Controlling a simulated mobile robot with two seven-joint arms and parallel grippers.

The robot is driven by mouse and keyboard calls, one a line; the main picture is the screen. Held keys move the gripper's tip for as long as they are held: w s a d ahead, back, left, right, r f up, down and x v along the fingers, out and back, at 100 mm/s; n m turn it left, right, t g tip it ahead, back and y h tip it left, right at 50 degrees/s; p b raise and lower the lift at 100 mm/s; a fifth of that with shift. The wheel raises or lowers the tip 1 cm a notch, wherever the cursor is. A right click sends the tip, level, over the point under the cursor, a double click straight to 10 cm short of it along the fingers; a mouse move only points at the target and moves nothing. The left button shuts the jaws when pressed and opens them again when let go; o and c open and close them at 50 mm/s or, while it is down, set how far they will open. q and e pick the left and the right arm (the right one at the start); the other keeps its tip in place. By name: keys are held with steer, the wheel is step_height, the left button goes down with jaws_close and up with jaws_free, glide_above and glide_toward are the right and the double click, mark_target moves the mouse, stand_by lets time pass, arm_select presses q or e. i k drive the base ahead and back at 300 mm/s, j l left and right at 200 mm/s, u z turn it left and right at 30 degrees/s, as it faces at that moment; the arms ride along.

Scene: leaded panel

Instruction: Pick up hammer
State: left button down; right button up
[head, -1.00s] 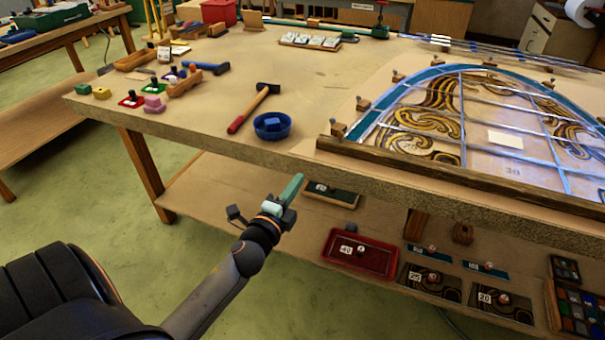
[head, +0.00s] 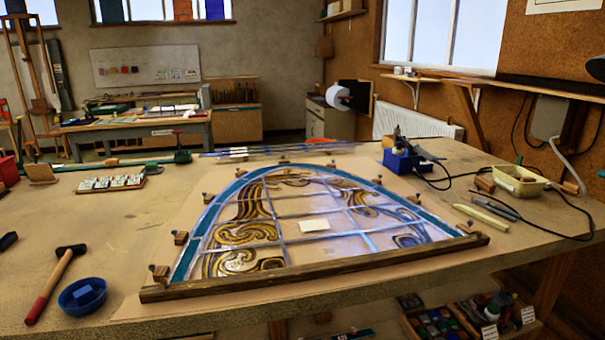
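The hammer (head: 54,280) lies on the worktable (head: 110,220) at the left of the head view. Its dark head is at the far end and its red grip points toward the table's front edge. A second dark tool end (head: 8,240) shows at the left picture edge, cut off. Neither of my grippers is in the head view now, so whether they are open or shut is hidden.
A blue bowl (head: 72,304) with a blue block stands just right of the hammer's grip. The leaded panel (head: 300,225) fills the table's middle, ringed by wooden blocks, with a wooden bar (head: 320,268) in front. A soldering station (head: 404,160) and cable are at right.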

mark_target(67, 252)
steer(key=u, duration=1.45)
